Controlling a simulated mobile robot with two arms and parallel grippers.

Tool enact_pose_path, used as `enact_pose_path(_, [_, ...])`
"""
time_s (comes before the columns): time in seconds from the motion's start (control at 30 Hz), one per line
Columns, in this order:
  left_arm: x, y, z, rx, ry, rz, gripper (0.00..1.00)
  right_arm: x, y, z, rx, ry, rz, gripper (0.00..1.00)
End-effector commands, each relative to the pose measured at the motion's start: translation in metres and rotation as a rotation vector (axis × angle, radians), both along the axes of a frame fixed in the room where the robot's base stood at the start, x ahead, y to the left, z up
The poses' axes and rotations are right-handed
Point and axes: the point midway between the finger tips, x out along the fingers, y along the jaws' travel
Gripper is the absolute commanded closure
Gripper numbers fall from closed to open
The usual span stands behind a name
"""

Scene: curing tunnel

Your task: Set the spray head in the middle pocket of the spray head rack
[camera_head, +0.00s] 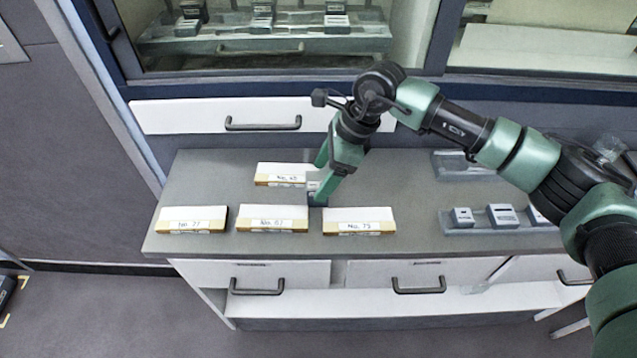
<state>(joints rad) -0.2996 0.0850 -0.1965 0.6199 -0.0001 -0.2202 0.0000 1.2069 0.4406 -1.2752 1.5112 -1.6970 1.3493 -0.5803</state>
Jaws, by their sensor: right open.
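My right gripper (319,180) reaches in from the right and points down at the counter, its green fingers open. A small grey block with a dark base (313,188) is at the fingertips, just right of the carton marked No. 48; it may be the spray head. The fingers partly cover it, and I cannot tell whether they touch it. A low grey rack (475,231) at the counter's front right holds small grey blocks in a row. Another low grey rack (450,170) stands behind it, partly hidden by my right arm. No label shows which is the spray head rack. My left gripper is out of view.
Cartons No. 48 (280,174), No. 77 (192,220), No. 67 (272,219) and No. 75 (359,221) lie close around the gripper on the grey counter (405,215). Counter space between No. 75 and the front rack is clear. A glazed cabinet with a loaded tray (265,46) stands behind.

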Motion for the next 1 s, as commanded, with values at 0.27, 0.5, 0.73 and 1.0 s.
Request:
enact_pose_path(0.27, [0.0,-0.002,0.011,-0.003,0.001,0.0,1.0,-0.001,0.011,-0.022,0.001,0.001,-0.001,0.27])
enact_pose_path(0.5, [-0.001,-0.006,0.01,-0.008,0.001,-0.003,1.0,-0.001,0.011,-0.023,0.002,0.0,-0.001,0.44])
enact_pose_path(0.73, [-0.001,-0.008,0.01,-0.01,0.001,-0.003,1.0,-0.001,0.011,-0.022,0.002,0.0,-0.001,1.0])
enact_pose_path(1.0, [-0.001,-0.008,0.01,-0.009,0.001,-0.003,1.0,0.0,0.012,-0.02,0.004,-0.002,-0.001,1.0])
